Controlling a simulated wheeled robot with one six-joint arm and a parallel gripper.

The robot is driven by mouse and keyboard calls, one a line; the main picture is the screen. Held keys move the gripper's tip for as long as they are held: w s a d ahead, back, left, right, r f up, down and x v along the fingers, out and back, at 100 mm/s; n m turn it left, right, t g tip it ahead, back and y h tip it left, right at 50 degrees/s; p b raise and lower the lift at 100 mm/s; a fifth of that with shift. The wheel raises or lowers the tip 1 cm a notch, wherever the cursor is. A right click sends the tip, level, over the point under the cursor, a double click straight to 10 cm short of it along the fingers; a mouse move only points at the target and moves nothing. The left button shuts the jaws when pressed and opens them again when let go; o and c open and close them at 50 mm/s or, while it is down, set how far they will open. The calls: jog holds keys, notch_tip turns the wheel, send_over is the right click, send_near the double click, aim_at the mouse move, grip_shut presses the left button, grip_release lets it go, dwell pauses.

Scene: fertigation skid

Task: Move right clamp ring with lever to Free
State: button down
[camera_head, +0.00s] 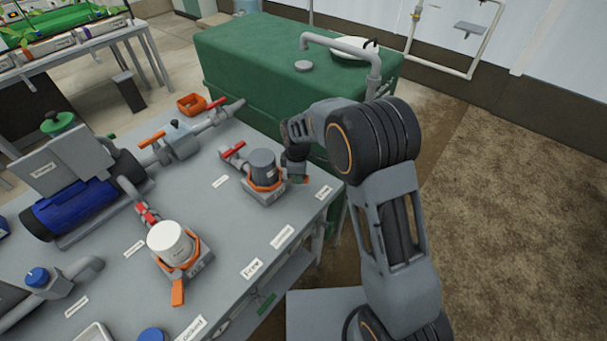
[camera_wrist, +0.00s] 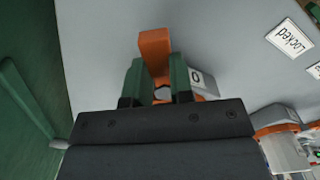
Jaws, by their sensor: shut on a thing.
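The right clamp ring (camera_head: 266,186) is an orange band around the base of a dark grey canister (camera_head: 263,166) on the grey bench. Its orange lever (camera_wrist: 154,46) shows in the wrist view. My gripper (camera_wrist: 159,84) has its two green fingers shut on this lever, one on each side, and the lever sticks out past the fingertips. In the head view my gripper (camera_head: 301,178) is at the right side of the canister and hides the lever. A white label (camera_wrist: 290,38) reading "Locked" lies right of the lever in the wrist view.
A white canister (camera_head: 170,243) with another orange ring and a hanging orange lever (camera_head: 178,292) stands to the left. A red-handled valve (camera_head: 232,151) sits behind the grey canister. A large green tank (camera_head: 265,65) stands behind the bench. Bench space before the grey canister is clear.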

jog(key=shift+w+a+r, duration=0.1)
jog(key=shift+w+r, duration=0.05)
jog(key=shift+w, duration=0.05)
jog(key=c, duration=1.4)
grip_release()
jog(key=shift+c, duration=0.2)
jog(key=o, duration=0.4)
jog(key=shift+o, duration=0.2)
notch_tip(320, 180, up, 14)
jog(key=shift+f, duration=0.2)
